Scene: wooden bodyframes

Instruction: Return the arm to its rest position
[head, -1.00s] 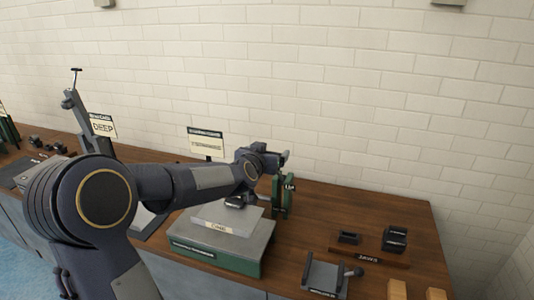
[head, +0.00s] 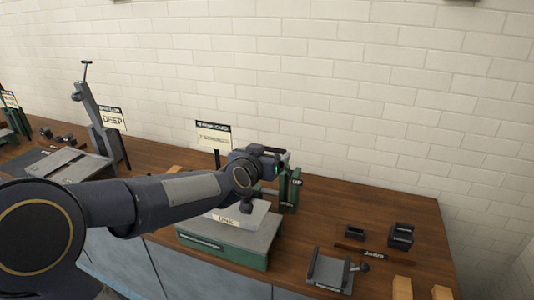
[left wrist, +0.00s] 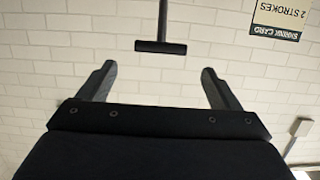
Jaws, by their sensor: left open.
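My left arm (head: 150,203) comes in from the left in the head view and reaches over the bench. My left gripper (head: 283,160) is above the grey and green box, close to a green upright stand (head: 290,188); I cannot tell from this view whether they touch. In the left wrist view the two fingers (left wrist: 152,85) are spread wide with nothing between them. A dark T-shaped handle (left wrist: 160,46) shows beyond the fingertips against the brick wall. My right gripper does not show.
The grey and green box (head: 222,252) sits on the wooden bench (head: 385,218). A grey fixture (head: 331,270), dark blocks (head: 401,235) and wooden blocks (head: 402,287) lie at right. A tall lever machine (head: 92,110) and a DEEP sign (head: 112,119) stand at left.

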